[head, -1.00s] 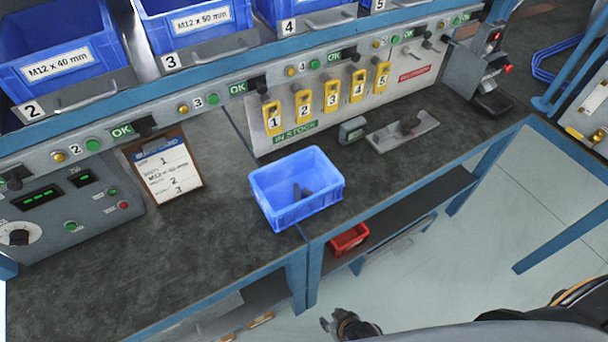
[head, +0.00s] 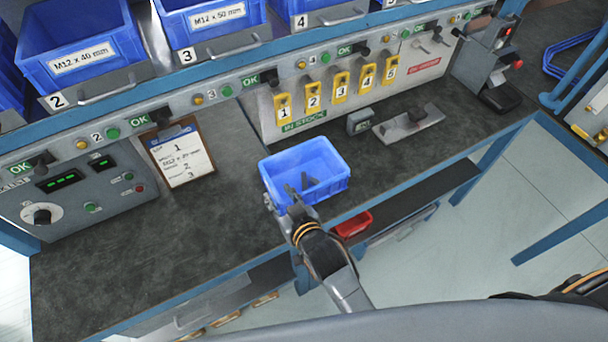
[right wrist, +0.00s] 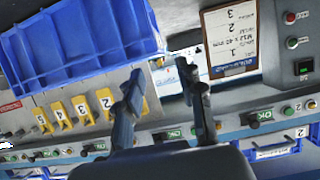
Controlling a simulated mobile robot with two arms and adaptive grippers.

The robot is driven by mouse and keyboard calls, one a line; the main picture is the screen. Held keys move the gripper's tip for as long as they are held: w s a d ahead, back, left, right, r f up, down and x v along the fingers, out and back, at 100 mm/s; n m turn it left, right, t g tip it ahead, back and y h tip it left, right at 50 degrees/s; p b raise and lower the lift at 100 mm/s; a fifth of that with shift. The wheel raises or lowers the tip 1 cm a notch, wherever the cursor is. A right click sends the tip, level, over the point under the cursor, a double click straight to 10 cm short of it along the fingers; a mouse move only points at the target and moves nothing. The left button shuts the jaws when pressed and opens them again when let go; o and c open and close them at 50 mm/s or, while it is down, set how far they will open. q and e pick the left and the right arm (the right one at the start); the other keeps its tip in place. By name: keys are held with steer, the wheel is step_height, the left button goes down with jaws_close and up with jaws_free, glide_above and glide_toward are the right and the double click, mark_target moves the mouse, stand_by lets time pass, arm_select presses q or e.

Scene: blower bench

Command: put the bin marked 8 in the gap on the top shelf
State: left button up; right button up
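A blue open bin (head: 333,184) stands on the dark bench near its front edge. A small dark thing lies inside it. I see no number 8 on it; its marked side may be hidden. My right gripper (head: 280,197) is at the bin's near left corner, and its fingers overlap the rim in this view. In the right wrist view, the right gripper (right wrist: 160,78) is open with nothing between its fingers. The bin (right wrist: 80,45) is at the upper left there, close to one finger; I cannot tell if they touch. The top shelf's gap and my left gripper are out of view.
Blue bins marked 2 (head: 82,32), 3 (head: 205,15) and 4 stand on a shelf above the bench. A clipboard (head: 182,160), a control box (head: 75,195) and a grey plate (head: 410,125) are on the bench. A red bin (head: 352,224) sits below.

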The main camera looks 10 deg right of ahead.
mark_target(270, 182)
steer(key=shift+p+x, duration=0.5)
steer(key=shift+x, duration=3.4)
steer(key=shift+s+f, duration=0.1)
steer(key=shift+f, duration=0.05)
jaws_close()
